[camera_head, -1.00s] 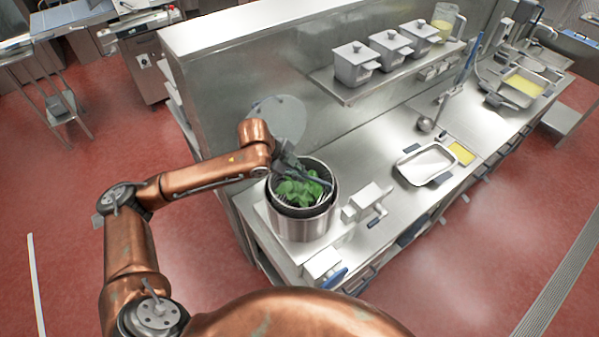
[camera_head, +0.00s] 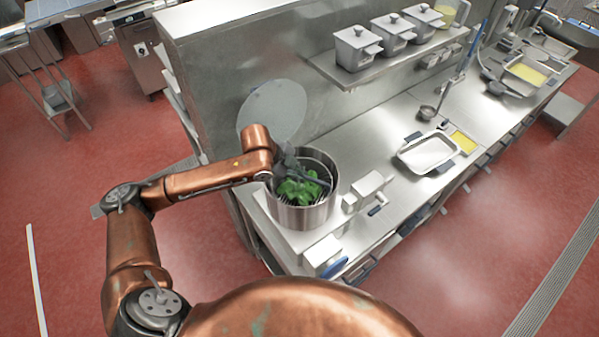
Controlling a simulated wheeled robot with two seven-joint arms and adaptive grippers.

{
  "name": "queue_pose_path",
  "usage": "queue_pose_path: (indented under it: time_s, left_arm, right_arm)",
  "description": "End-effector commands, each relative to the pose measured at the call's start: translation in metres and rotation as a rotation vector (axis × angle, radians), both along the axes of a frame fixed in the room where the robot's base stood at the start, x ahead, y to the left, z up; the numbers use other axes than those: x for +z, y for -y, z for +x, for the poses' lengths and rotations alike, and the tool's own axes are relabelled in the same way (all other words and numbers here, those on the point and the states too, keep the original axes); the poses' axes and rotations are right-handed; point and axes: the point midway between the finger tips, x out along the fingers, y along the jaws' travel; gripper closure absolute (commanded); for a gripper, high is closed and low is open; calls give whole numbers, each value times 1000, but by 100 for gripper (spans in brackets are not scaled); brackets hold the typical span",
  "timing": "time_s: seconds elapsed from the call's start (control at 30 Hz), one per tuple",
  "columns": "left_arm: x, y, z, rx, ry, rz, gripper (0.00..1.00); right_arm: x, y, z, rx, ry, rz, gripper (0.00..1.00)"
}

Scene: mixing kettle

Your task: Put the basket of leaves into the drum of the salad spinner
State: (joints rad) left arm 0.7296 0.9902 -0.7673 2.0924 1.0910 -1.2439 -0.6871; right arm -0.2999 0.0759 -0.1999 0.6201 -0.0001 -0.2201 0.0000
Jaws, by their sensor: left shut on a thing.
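The steel drum of the salad spinner (camera_head: 305,215) stands at the near left end of the counter, open at the top. The basket (camera_head: 318,170) with green leaves (camera_head: 299,190) is in the drum's mouth, mostly hidden by the drum wall. I cannot tell whether it touches the bottom. My left gripper (camera_head: 296,174) reaches over the drum's far left side and is shut on the basket, its fingers partly hidden at the rim. My right gripper is not in view.
A round grey lid (camera_head: 273,112) stands behind the drum against the back panel. A white tray (camera_head: 428,152) and a ladle (camera_head: 427,112) are farther right. Lidded pots (camera_head: 356,47) stand on the shelf.

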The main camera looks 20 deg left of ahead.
Motion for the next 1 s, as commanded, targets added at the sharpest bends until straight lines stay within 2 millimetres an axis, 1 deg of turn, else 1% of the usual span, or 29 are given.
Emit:
queue_pose_path:
  time_s: [0.27,0.73,0.77,1.0]
  left_arm:
    - [2,0,1,0,3,0,100]
    - [-2,0,1,0,3,0,100]
    - [-2,0,1,0,3,0,89]
    - [-3,0,1,1,2,-1,72]
  right_arm:
    - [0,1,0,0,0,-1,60]
    - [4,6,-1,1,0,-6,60]
    - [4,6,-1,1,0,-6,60]
    - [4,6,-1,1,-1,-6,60]
